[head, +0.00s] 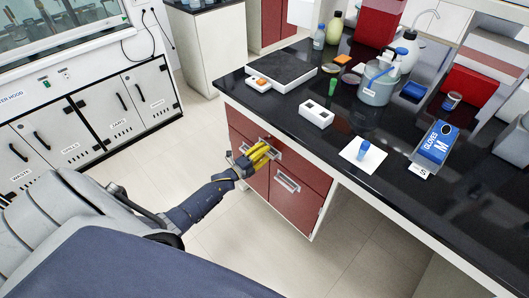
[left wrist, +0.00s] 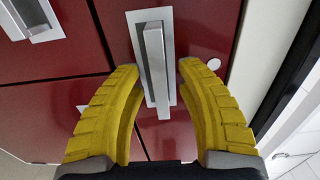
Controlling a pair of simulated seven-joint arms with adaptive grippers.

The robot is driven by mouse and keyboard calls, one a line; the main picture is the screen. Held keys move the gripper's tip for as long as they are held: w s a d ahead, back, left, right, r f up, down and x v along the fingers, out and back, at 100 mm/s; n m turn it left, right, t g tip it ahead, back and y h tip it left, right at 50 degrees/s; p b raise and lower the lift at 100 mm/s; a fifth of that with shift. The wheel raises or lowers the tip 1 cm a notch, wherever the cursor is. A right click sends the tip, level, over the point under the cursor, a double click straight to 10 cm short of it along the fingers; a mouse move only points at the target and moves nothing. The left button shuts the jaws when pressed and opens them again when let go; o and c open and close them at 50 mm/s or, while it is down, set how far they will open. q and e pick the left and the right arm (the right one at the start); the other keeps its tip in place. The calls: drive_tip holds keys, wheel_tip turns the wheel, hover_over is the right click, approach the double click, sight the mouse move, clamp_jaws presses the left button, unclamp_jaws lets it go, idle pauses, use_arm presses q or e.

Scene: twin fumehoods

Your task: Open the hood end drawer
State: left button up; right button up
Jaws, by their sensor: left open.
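A bank of dark red drawers (head: 305,165) with silver bar handles sits under the black-topped bench in the head view. The drawers look closed. My left gripper (head: 265,151), with yellow fingers, is at an upper drawer's handle. In the left wrist view, my gripper (left wrist: 159,68) is open, with one finger on each side of a silver bar handle (left wrist: 155,45). Gaps show between the fingers and the bar. A second handle (left wrist: 38,18) is at the upper left there. In the head view, another handle (head: 287,182) shows below and right of my gripper. My right gripper is out of view.
White hood cabinets (head: 90,115) stand at the left. Clear pale floor (head: 215,225) lies in front of the drawers.

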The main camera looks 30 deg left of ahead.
use_arm(q)
drive_tip(key=shift+c, duration=0.4)
clamp_jaws()
